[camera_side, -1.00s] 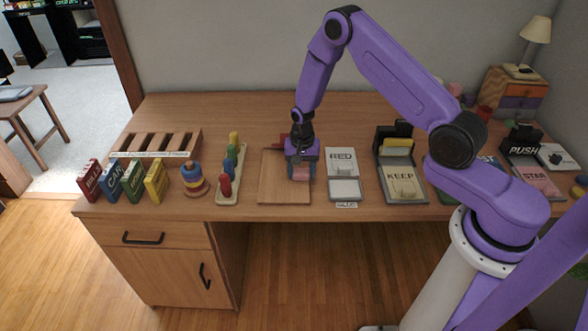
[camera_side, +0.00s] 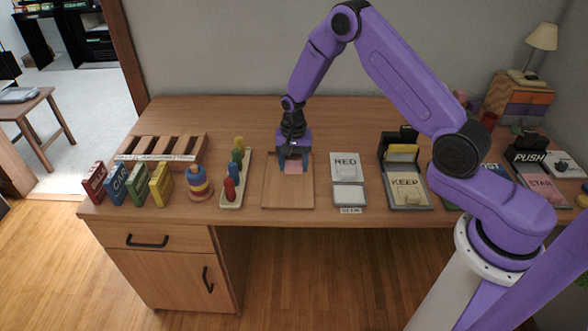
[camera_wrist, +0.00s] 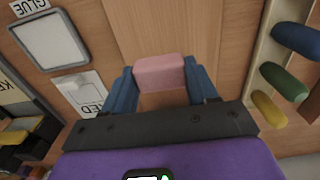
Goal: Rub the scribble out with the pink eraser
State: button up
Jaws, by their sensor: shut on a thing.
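My gripper (camera_side: 293,158) is shut on the pink eraser (camera_side: 293,168), over the back part of a wooden board (camera_side: 287,196). In the wrist view the pink eraser (camera_wrist: 160,73) sits between the blue fingers of my gripper (camera_wrist: 161,84). The eraser looks low over the board, but I cannot tell whether it touches. No scribble can be made out on the bare wood in either view; the part under the eraser and gripper is hidden.
A peg rack with coloured pegs (camera_side: 229,198) stands left of the board, with a ring stack (camera_side: 199,184) beyond it. A RED card (camera_side: 345,163) and a grey-framed tray (camera_side: 349,196) lie close on the right. The board's front is clear.

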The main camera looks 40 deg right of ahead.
jog(key=shift+r, duration=1.55)
